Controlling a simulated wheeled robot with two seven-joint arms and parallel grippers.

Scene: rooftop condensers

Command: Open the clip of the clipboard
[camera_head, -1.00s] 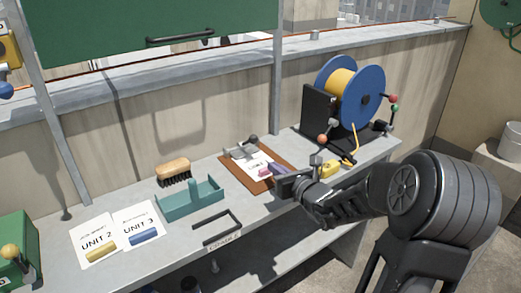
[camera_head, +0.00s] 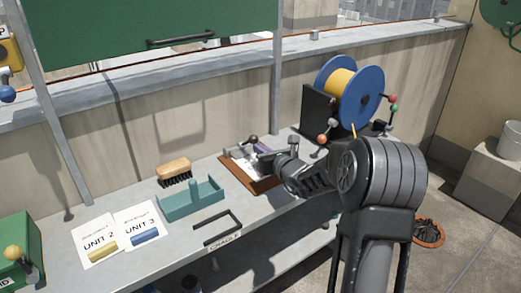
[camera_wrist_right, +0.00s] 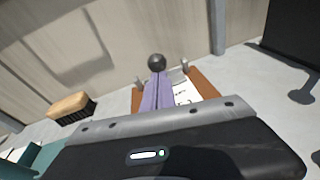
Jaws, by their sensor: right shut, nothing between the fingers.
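The clipboard (camera_head: 262,185) is a brown board with white paper, lying on the grey bench below the wall. Its metal clip (camera_head: 236,153) is at the far edge, with a lever ending in a dark ball knob (camera_head: 253,139). The knob also shows in the right wrist view (camera_wrist_right: 156,61), just beyond my fingertips. My right gripper (camera_head: 262,148) is over the clipboard, its purple fingers shut and empty, beside the knob. I cannot tell whether they touch it. The fingers and wrist hide part of the clip and paper. My left gripper is not in view.
A brush (camera_head: 174,171) and a teal tray (camera_head: 190,205) stand left of the clipboard. A blue reel (camera_head: 349,90) stands at the right. Two unit cards (camera_head: 97,240) lie at the left.

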